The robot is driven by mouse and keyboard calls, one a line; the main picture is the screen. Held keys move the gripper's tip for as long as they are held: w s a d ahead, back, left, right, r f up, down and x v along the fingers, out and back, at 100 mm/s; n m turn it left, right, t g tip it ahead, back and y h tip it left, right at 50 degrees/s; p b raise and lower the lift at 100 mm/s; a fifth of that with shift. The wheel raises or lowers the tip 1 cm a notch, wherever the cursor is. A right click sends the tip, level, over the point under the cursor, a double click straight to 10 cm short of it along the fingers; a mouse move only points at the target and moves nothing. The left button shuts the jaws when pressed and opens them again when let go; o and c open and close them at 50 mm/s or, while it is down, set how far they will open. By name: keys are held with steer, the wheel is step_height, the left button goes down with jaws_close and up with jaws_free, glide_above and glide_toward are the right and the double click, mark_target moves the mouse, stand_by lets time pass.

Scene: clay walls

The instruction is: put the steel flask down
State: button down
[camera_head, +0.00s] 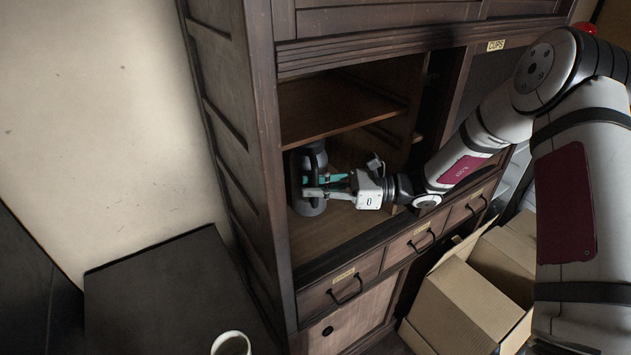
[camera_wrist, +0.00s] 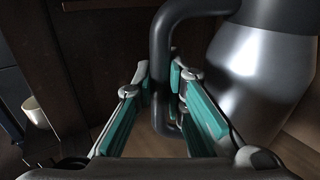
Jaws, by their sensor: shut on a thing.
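The steel flask (camera_head: 312,160) stands upright inside the open cabinet compartment, at its left side, partly hidden by my gripper. In the wrist view its shiny steel body (camera_wrist: 260,85) fills the right side, with a black upper part and a black handle (camera_wrist: 160,75). My gripper (camera_head: 325,185) reaches in from the right. Its teal-padded fingers (camera_wrist: 165,100) are shut on the handle, one on each side. The flask's base appears at or just over the compartment floor (camera_head: 330,235); I cannot tell whether it touches.
A wooden shelf (camera_head: 335,105) is above the flask, and the cabinet's left post (camera_head: 262,150) is close beside it. Drawers (camera_head: 345,285) are below. An open cardboard box (camera_head: 465,300) stands at lower right. A white mug (camera_head: 231,343) is on the dark surface at lower left.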

steer(key=shift+f, duration=0.15)
steer(key=c, duration=1.6)
jaws_free()
steer(key=shift+f, duration=0.1)
steer(key=shift+c, duration=0.2)
